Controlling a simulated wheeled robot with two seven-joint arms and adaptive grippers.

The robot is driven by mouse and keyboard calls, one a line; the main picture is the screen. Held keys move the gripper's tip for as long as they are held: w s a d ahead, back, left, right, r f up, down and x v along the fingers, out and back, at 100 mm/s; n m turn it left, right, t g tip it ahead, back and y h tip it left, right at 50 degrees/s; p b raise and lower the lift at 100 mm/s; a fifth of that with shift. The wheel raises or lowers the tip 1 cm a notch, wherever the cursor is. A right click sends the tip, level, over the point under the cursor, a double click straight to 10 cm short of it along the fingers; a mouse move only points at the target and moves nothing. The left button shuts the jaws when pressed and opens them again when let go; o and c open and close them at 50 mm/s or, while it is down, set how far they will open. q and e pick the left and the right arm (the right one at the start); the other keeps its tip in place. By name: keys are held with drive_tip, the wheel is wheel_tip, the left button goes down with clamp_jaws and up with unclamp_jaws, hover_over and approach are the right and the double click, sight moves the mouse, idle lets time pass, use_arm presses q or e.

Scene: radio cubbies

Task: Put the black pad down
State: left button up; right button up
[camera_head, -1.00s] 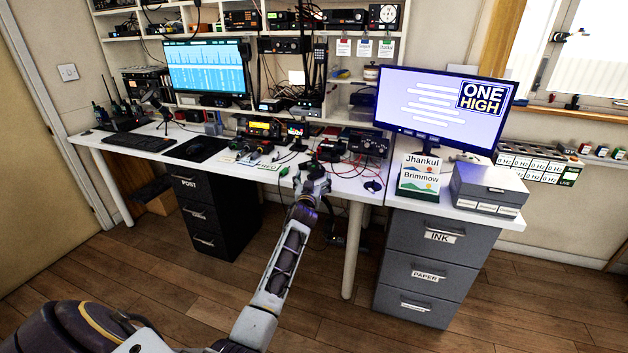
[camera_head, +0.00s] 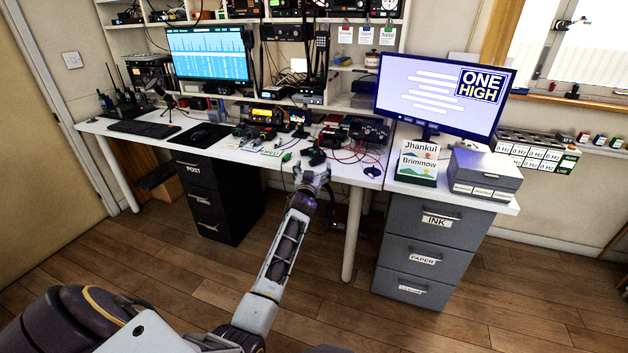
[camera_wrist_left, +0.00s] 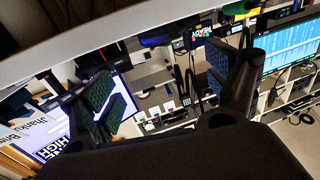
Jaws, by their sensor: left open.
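My left gripper (camera_head: 312,176) is at the front edge of the white desk (camera_head: 262,160), in the middle of the head view. Its two fingers stand apart in the left wrist view (camera_wrist_left: 165,92), with nothing held between them. A small black object (camera_head: 314,156), which may be the black pad, lies on the desk just beyond the fingertips. I cannot make out its exact shape. My right gripper is not in view.
Radios and red cables (camera_head: 345,150) crowd the desk behind the gripper. A monitor (camera_head: 445,97), a name sign (camera_head: 417,164) and a grey box (camera_head: 484,174) stand to the right. A black drawer unit (camera_head: 212,200) and a grey one (camera_head: 428,245) stand below. The floor in front is clear.

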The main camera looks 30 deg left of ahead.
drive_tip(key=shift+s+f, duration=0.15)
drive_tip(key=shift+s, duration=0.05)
use_arm(q)
drive_tip(key=s+d+f+m+g+h, duration=0.2)
drive_tip(key=s+d+f+g, duration=0.2)
drive_tip(key=s+d+f, duration=0.45)
drive_tip(key=s+d+f+m+g+h, duration=0.1)
drive_tip(key=s+d+f+g+h, duration=0.15)
drive_tip(key=s+d+f, duration=0.65)
drive_tip(key=s+d+f+m+g+h, duration=0.1)
drive_tip(key=s+d, duration=0.3)
drive_tip(key=s, duration=0.5)
drive_tip(key=s+d+f+m+g+h, duration=0.1)
drive_tip(key=s+d+f+g, duration=0.3)
drive_tip(key=s, duration=0.5)
drive_tip(key=s+d+f+m+g+h, duration=0.2)
drive_tip(key=s+d+f, duration=0.1)
drive_tip(key=s, duration=0.6)
drive_tip(key=shift+d, duration=0.5)
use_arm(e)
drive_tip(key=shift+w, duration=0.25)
use_arm(q)
drive_tip(key=shift+f, duration=0.1)
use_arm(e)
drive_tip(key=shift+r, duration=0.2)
